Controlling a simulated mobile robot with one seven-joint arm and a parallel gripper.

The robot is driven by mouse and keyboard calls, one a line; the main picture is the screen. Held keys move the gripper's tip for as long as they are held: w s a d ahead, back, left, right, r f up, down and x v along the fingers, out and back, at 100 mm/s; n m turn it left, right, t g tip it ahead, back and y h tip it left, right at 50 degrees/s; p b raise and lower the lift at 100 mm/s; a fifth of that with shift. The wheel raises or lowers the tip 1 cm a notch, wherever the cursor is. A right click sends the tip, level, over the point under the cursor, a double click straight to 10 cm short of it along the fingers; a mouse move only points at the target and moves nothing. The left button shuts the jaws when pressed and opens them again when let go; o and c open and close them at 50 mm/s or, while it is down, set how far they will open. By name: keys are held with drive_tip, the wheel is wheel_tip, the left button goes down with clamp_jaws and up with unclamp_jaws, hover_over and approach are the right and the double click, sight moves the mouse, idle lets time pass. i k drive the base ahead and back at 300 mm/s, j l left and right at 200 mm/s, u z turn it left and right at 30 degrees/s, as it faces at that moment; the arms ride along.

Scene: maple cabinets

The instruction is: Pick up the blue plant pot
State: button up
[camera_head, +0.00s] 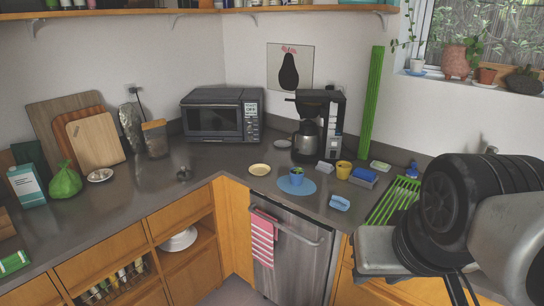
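The blue plant pot (296,179) stands upright on the dark counter, on a flat round blue mat (309,187). A little green shows at its top. It is in front of the coffee maker and close to the counter's front edge above the dishwasher. Nothing touches the pot from above. I cannot make out my gripper or its fingertips in this view. Large black and grey rounded shapes fill the lower right; I cannot tell whether any of them belong to my arm.
A yellow cup (343,170), a blue sponge box (364,177) and a small blue dish (340,203) stand right of the pot. A yellow plate (259,170) lies to its left. The coffee maker (318,125) and microwave (222,115) stand behind. Counter left of the plate is mostly clear.

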sight(297, 175)
drive_tip(key=u, duration=0.15)
drive_tip(key=z, duration=0.35)
drive_tip(key=i+j+z, duration=0.5)
drive_tip(key=j+z, duration=0.3)
drive_tip(key=i+j, duration=0.15)
drive_tip(key=j, duration=0.25)
drive_tip(key=i+j, duration=0.15)
drive_tip(key=j, duration=0.25)
drive_tip(key=i+j+z, duration=0.1)
drive_tip(key=j, duration=0.25)
drive_tip(key=i+j, duration=0.15)
drive_tip(key=j, duration=0.25)
drive_tip(key=i+j, duration=0.1)
drive_tip(key=j, duration=0.3)
drive_tip(key=i+j+z, duration=0.1)
drive_tip(key=j, duration=0.3)
